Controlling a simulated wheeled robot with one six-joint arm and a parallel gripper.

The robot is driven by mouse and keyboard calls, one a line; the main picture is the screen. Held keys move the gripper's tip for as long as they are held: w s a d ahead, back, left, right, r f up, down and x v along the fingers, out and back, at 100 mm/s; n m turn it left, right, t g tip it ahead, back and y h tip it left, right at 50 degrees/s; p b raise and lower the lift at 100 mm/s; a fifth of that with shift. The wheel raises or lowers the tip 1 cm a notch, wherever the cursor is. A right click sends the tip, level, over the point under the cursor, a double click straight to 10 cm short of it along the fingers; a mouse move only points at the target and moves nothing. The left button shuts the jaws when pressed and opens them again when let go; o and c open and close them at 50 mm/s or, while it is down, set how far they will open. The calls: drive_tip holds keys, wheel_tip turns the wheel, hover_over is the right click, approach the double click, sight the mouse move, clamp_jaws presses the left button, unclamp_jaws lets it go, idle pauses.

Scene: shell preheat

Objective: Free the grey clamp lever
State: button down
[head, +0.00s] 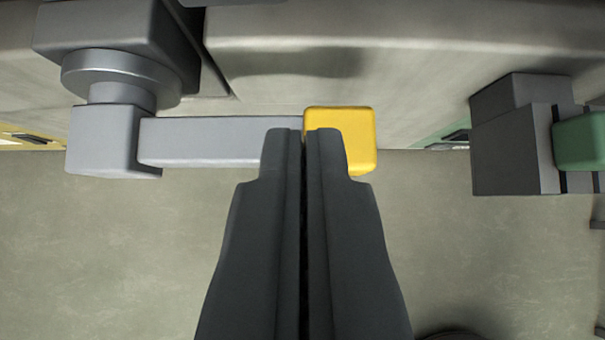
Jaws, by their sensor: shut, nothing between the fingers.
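The grey clamp lever (205,142) runs level across the upper left of the head view. Its left end joins a grey hub (118,92) on the machine's face. Its right end carries a yellow end block (362,140). My gripper (304,136) is shut and empty, with its two dark fingers side by side. The fingertips overlap the right end of the lever and the left part of the yellow block in the picture, hiding part of both. I cannot tell whether they touch.
A pale metal housing (420,75) spans the top behind the lever. A dark grey block (515,140) with a green part (580,141) juts out at the right.

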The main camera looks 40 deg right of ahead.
sight(220, 144)
wheel_tip(220, 144, down, 6)
drive_tip(key=w+d, duration=0.1)
drive_tip(key=shift+w+d, duration=0.2)
drive_tip(key=shift+w, duration=0.2)
drive_tip(key=shift+f, duration=0.15)
